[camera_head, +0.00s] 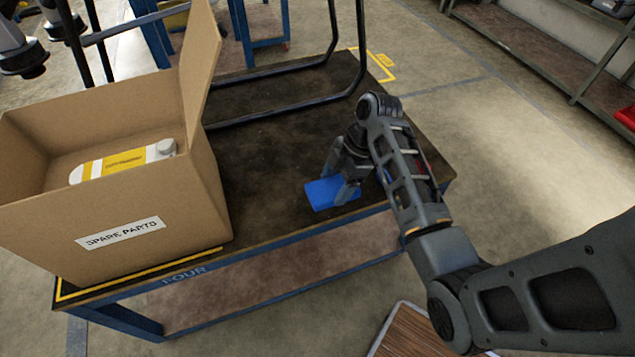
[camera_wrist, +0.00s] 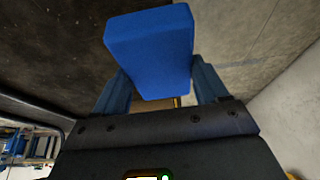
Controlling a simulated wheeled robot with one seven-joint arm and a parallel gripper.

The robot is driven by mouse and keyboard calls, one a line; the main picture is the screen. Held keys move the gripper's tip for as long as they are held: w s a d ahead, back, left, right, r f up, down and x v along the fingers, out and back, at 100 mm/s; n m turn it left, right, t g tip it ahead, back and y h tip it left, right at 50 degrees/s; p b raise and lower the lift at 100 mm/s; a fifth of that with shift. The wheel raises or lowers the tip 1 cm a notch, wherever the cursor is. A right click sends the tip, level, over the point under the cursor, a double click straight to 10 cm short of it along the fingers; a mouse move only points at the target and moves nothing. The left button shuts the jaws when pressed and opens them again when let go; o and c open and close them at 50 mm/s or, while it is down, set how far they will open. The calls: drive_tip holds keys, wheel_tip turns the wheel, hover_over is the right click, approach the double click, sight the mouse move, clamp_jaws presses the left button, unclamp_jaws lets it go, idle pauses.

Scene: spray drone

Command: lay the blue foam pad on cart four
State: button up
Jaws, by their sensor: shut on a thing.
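The blue foam pad (camera_head: 325,194) is held in my gripper (camera_head: 343,187) over the front right part of cart four's dark top (camera_head: 270,190). The front edge of the cart is marked FOUR. My gripper is shut on the pad. In the wrist view the pad (camera_wrist: 150,45) sits between the two fingers (camera_wrist: 160,88), with dark surface beyond it. The pad is at or close above the cart top; I cannot tell whether it touches.
An open cardboard box (camera_head: 120,215) labelled SPARE PARTS stands on the cart's left side, with a white and yellow bottle (camera_head: 120,162) inside. A black tube frame (camera_head: 285,100) stands at the back. The dark top between box and gripper is clear.

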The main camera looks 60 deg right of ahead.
sight(320, 182)
drive_tip(key=w+f, duration=0.1)
drive_tip(key=w, duration=0.2)
drive_tip(key=w+f, duration=0.1)
drive_tip(key=shift+w+f, duration=0.2)
drive_tip(key=shift+f, duration=0.1)
drive_tip(key=shift+w+f, duration=0.1)
drive_tip(key=shift+f, duration=1.95)
drive_tip(key=o, duration=1)
